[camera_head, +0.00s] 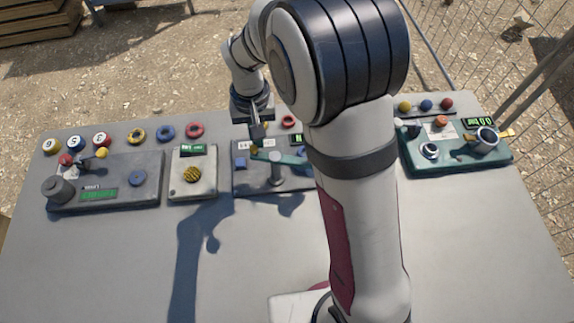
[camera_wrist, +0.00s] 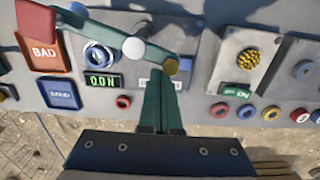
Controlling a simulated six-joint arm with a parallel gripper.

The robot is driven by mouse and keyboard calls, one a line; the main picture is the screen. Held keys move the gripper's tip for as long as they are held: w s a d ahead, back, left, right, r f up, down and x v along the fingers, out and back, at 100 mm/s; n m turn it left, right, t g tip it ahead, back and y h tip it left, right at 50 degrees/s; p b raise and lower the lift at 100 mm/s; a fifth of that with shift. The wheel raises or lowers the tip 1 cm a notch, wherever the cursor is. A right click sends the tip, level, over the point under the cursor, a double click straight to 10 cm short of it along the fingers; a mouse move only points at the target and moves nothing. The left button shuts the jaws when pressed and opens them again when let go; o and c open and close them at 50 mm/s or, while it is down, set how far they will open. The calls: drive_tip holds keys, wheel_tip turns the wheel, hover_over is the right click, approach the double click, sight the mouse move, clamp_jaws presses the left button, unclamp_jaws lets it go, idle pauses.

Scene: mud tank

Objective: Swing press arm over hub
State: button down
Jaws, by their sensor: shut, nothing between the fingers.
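The press arm is a teal bar on a round post. In the wrist view the press arm (camera_wrist: 105,32) runs diagonally from upper left to a yellow knob (camera_wrist: 170,66), with a pale pivot cap (camera_wrist: 133,48) along it. In the head view the press arm (camera_head: 287,159) is partly hidden by my arm. A ringed blue and white part, probably the hub (camera_wrist: 97,55), sits beside the bar, left of the pivot; the bar is not over its middle. My gripper (camera_wrist: 158,80) is shut and empty, its tips close to the yellow knob; contact cannot be told. It also shows in the head view (camera_head: 257,138).
Red BAD (camera_wrist: 43,53) and blue GOOD (camera_wrist: 60,94) trays stand left in the wrist view. The front tabletop is clear.

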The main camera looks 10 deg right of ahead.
drive_tip(key=shift+s+a, duration=0.15)
drive_tip(key=shift+s, duration=0.1)
drive_tip(key=shift+s+a, duration=0.3)
drive_tip(key=shift+s, duration=0.45)
idle(0.3)
drive_tip(key=shift+a, duration=0.35)
drive_tip(key=shift+r, duration=3.55)
